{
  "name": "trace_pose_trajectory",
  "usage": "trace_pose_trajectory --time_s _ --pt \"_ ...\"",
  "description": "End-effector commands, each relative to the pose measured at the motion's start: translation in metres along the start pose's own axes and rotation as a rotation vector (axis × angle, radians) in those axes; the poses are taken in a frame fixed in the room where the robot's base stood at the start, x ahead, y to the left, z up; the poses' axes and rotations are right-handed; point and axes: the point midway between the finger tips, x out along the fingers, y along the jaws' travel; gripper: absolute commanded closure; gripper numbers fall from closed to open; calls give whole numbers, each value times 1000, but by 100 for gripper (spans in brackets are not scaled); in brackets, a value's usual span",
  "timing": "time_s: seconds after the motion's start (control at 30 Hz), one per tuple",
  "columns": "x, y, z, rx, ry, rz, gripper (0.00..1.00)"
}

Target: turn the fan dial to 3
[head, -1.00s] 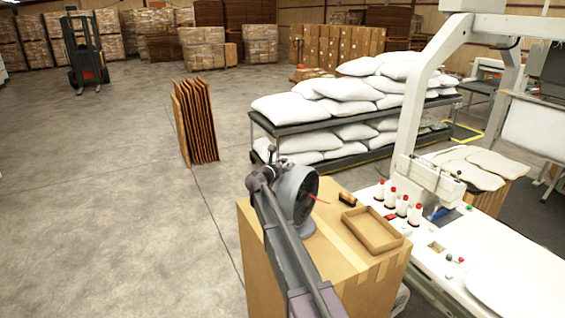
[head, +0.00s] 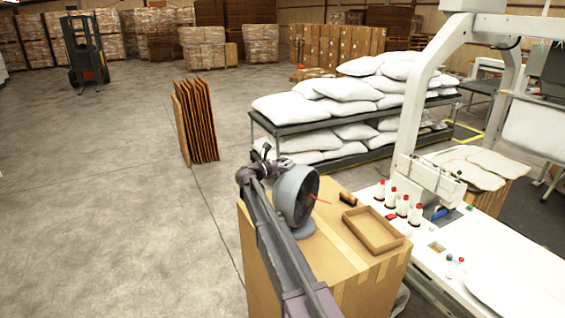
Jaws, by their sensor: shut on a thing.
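A small grey desk fan (head: 293,200) stands upright on a cardboard box (head: 335,250), its round head facing right. A thin red strip sticks out from its front. My arm comes up from the bottom edge, passing left of the fan. My gripper (head: 272,167) is at the fan's back left, shut on the fan dial, close against the housing. The fingertips are mostly hidden behind the wrist and the fan head. The dial itself and its setting cannot be seen.
An open cardboard tray (head: 372,231) and a small dark-topped brush-like object (head: 347,198) lie on the box right of the fan. A white sewing table (head: 440,262) with several thread spools stands at right. A rack (head: 285,130) of white pillows is behind.

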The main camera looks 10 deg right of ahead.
Motion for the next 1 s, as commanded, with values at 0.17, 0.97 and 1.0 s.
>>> trace_pose_trajectory --time_s 0.17,0.97,1.0 --pt "1 -4 -1 1 3 -7 56" --pt "-17 -2 0 0 1 0 27" --pt "-22 -2 0 0 1 1 27"
